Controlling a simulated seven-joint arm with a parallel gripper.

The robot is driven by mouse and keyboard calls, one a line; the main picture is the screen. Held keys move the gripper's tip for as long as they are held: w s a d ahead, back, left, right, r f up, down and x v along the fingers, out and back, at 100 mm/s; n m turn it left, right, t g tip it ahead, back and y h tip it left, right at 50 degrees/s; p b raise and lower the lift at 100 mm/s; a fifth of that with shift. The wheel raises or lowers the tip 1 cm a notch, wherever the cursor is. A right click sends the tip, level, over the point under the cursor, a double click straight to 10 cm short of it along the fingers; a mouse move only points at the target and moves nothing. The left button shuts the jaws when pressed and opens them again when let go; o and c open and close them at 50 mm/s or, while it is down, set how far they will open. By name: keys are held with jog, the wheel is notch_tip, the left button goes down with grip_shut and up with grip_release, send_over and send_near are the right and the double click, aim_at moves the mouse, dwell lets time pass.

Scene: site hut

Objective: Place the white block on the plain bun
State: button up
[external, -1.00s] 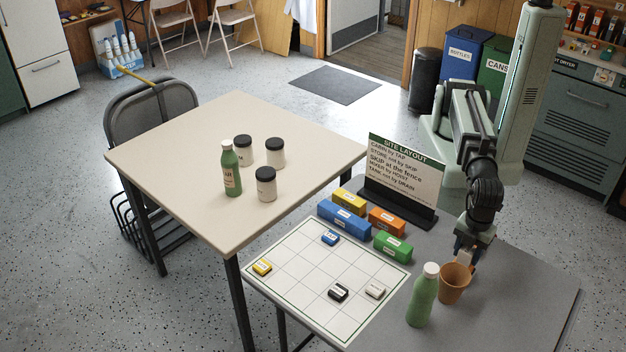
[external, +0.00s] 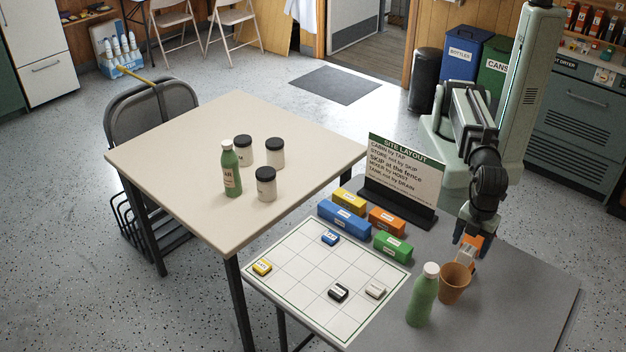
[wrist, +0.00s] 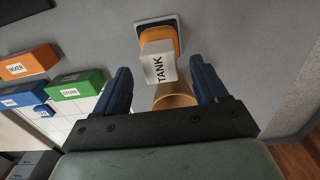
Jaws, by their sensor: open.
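A white block labelled TANK (wrist: 159,66) stands behind a brown cup; it also shows pale in the external view (external: 466,257). An orange piece with a dark edge (wrist: 172,24) is right against its far side. Another, smaller white block (external: 375,291) lies on the gridded board (external: 300,262). I see no bun.
The brown cup (external: 455,284) stands just in front of my gripper, beside a green bottle (external: 423,296). Yellow, blue, orange and green blocks (external: 393,246) stand left, before the site layout sign (external: 404,172). The grey table is clear at right.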

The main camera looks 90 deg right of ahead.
aim_at(469, 249)
notch_tip(469, 249, up, 9)
jog(key=shift+f, duration=0.2)
dwell(0.3)
